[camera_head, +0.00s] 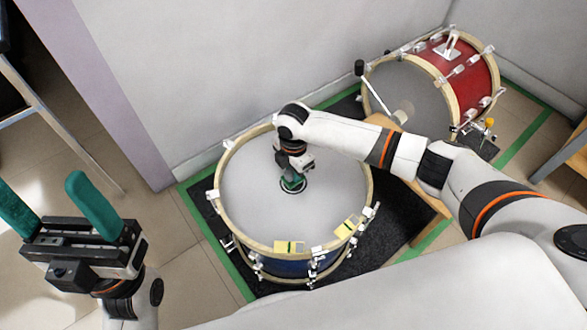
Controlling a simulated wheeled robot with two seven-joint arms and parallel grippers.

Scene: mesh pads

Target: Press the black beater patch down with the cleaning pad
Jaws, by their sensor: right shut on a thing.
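The black beater patch (291,193) is a dark round shape near the middle of the grey drumhead (250,190) of the large blue drum. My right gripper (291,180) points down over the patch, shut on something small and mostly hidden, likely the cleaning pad. Its fingertips are at or just above the patch; I cannot tell whether there is contact. The arm and wrist hide part of the patch. My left gripper (60,212) is at the lower left, away from the drum, with its two green fingers wide apart and nothing between them.
Two yellow notes (289,247) lie at the drum's near rim. A red drum (467,80) with a beater (360,68) stands behind to the right. A wall is close behind, and a wooden stool or board edge (430,210) is beneath my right arm. Bare floor is at left.

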